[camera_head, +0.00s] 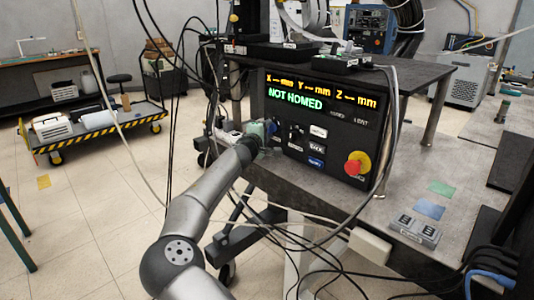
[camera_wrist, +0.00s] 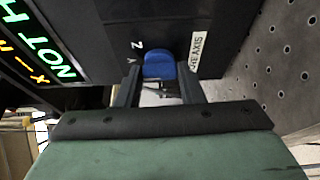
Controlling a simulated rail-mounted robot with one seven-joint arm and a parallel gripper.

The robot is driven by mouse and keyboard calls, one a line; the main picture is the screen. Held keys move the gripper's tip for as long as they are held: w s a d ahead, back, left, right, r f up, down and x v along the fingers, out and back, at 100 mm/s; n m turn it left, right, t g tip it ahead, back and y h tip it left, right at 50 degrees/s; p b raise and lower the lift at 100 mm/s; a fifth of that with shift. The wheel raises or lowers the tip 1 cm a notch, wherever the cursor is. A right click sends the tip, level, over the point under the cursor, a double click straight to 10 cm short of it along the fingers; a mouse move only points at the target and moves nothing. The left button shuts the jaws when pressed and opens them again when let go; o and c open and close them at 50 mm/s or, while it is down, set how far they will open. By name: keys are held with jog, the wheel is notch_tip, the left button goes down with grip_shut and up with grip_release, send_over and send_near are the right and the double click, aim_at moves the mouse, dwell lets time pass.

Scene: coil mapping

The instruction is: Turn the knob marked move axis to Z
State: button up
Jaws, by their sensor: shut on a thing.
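The blue knob (camera_wrist: 158,66) sits on the black face of the control box (camera_wrist: 95,20), between my two fingers in the wrist view. The letters Z and Y are printed beside it, and a white label (camera_wrist: 197,50) ending in "AXIS" is on its other side. My gripper (camera_wrist: 159,78) is shut on the knob. Which letter the knob points to cannot be told. In the head view my gripper (camera_head: 268,131) is at the left side of the control box (camera_head: 330,125), and my wrist hides most of the knob.
The box's display reads "NOT HOMED" (camera_head: 295,98). Several labelled buttons and a red and yellow emergency stop (camera_head: 357,163) are to the right of my gripper. Loose cables (camera_head: 330,215) hang in front of the box and near my arm.

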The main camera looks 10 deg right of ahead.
jog(key=m+b, duration=0.2)
jog(key=b, duration=0.3)
jog(key=f+m+t+h+b, duration=0.1)
jog(key=b, duration=0.5)
jog(key=shift+f+m, duration=0.3)
jog(key=shift+m, duration=0.1)
jog(key=m+b, duration=0.1)
jog(key=b, duration=0.3)
jog(key=shift+m+h, duration=0.4)
jog(key=m+b, duration=0.1)
jog(key=m+h+b, duration=0.1)
jog(key=b, duration=0.1)
jog(key=shift+r, duration=0.25)
jog(key=shift+w+r+m+h+b, duration=0.15)
jog(key=shift+m+h+b, duration=0.25)
jog(key=shift+m+b, duration=0.8)
jog(key=shift+r, duration=0.15)
jog(key=o, duration=1)
jog(key=shift+a, duration=0.15)
jog(key=v, duration=0.5)
jog(key=p+v, duration=0.1)
jog(key=v, duration=1.1)
jog(key=shift+f, duration=0.35)
